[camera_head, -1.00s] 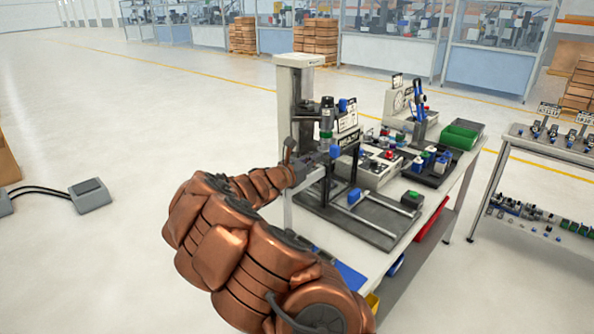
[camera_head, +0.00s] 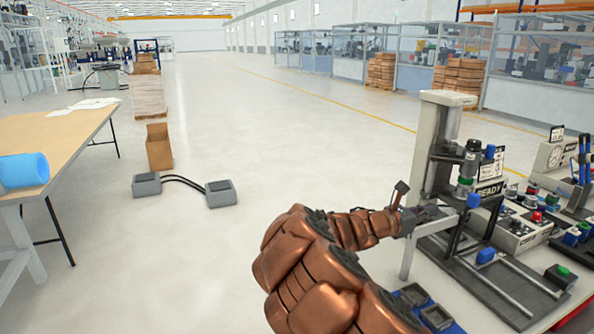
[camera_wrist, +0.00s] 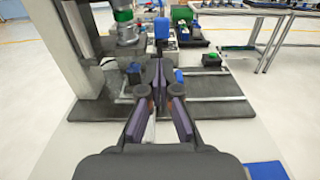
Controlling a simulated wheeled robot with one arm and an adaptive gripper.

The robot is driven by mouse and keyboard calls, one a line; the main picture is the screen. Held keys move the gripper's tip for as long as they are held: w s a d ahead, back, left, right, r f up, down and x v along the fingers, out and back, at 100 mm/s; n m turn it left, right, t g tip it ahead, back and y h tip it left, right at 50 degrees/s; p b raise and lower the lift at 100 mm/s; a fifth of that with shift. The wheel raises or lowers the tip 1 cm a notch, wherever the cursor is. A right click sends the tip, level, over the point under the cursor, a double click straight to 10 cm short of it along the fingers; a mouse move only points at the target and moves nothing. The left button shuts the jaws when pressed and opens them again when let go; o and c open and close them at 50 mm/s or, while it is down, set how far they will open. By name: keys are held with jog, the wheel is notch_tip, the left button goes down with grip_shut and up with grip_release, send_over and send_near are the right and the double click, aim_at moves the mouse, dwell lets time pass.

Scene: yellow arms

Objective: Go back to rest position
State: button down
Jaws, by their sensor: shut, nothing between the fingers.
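My gripper (camera_wrist: 157,82) is shut and empty, seen from behind in the wrist view. In the head view my gripper (camera_head: 450,207) is small and dark at the end of my copper-coloured arm, near the left side of the press station. The press station (camera_head: 432,150) has a pale column, which also shows in the wrist view (camera_wrist: 60,45). Its dark base frame with rails (camera_wrist: 215,98) lies ahead of and below the fingertips. A blue block (camera_head: 486,255) sits on the frame. I cannot tell whether the fingertips touch anything.
The white workbench (camera_wrist: 110,150) lies under my gripper. Red and green parts and black trays crowd its far side. A wooden-topped table (camera_head: 60,135) with a blue cylinder (camera_head: 22,170) stands at left. Two grey foot pedals (camera_head: 220,193) and a cardboard box (camera_head: 158,147) are on the otherwise open floor.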

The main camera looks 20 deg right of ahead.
jog(key=s+a+m+g+y, duration=0.2)
jog(key=s+a+m+y, duration=0.15)
jog(key=s+m, duration=0.4)
jog(key=s+a+m+g+y, duration=0.3)
jog(key=s+a+m, duration=0.15)
jog(key=s, duration=0.65)
jog(key=s+a+f+m+y, duration=0.2)
jog(key=s+a+f+y, duration=0.1)
jog(key=a, duration=0.7)
jog(key=s+a+f+m+t+y, duration=0.1)
jog(key=s+a+f+m+y, duration=0.1)
jog(key=s+a, duration=0.4)
jog(key=s+a+f+m+t+y, duration=0.1)
jog(key=s+a+f+y, duration=0.4)
jog(key=a, duration=0.9)
jog(key=shift+s+m+y, duration=0.2)
jog(key=shift+m+y, duration=0.55)
jog(key=shift+m, duration=0.05)
jog(key=shift+d, duration=0.1)
